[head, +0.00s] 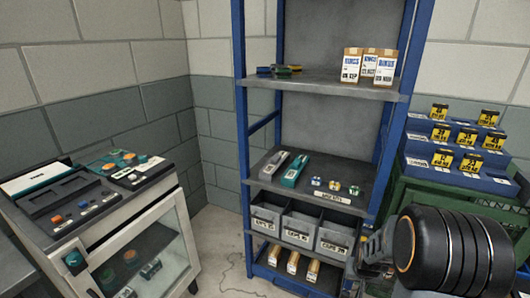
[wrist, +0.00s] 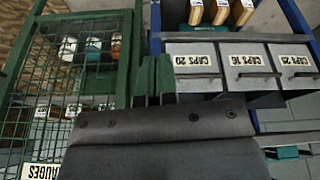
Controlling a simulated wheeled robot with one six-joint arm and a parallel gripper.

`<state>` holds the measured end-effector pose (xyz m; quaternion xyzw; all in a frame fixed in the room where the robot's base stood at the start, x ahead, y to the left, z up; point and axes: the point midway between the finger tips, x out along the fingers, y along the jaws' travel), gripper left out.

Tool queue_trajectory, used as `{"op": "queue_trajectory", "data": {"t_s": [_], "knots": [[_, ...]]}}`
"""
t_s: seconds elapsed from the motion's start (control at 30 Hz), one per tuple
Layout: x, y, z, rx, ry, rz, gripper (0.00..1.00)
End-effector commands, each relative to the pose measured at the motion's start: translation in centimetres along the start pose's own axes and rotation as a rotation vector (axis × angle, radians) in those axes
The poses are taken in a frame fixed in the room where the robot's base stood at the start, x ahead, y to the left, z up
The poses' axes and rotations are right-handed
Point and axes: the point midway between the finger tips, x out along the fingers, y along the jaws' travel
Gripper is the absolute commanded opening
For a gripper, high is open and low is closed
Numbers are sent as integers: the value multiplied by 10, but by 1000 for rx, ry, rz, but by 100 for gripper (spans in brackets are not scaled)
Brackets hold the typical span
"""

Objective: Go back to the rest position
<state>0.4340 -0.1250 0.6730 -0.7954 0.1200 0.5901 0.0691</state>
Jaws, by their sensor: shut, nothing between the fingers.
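My gripper (wrist: 152,80) shows in the wrist view as two green fingers side by side at the top of a dark grey body. The fingers are shut against each other with nothing between them. Behind them in that view are the grey caps bins (wrist: 190,66) and the edge of a green mesh cage (wrist: 118,50). In the head view my black arm fills the lower right, in front of the right side of the shelf rack; the fingertips cannot be made out there.
A blue shelf rack (head: 241,80) stands in the middle, holding boxes (head: 385,66), tools (head: 294,170) and bins. A cabinet with a control panel (head: 72,217) is at left. Blue stepped trays (head: 470,179) with yellow-labelled items stand at right. Bare floor (head: 220,245) shows between cabinet and rack.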

Motion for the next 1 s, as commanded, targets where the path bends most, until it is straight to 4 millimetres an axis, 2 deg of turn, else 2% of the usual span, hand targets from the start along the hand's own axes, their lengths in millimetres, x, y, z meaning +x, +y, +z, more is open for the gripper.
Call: {"op": "queue_trajectory", "data": {"t_s": [0.03, 0.1, 0.17, 0.2, 0.3, 0.4, 0.5, 0.63, 0.8, 1.0], "knots": [[-62, -11, -12, -28, 16, -8, 0], [-117, -25, -15, -60, 19, -19, 0], [-163, -36, -13, -87, 21, -30, 0], [-192, -43, -10, -105, 22, -38, 0], [-257, -57, 0, -150, 25, -59, 0], [-308, -66, 14, -187, 25, -80, 0], [-344, -72, 27, -219, 25, -96, 0], [-373, -75, 40, -246, 23, -111, 0], [-386, -76, 49, -262, 20, -120, 0], [-386, -77, 50, -263, 19, -121, 0]]}}
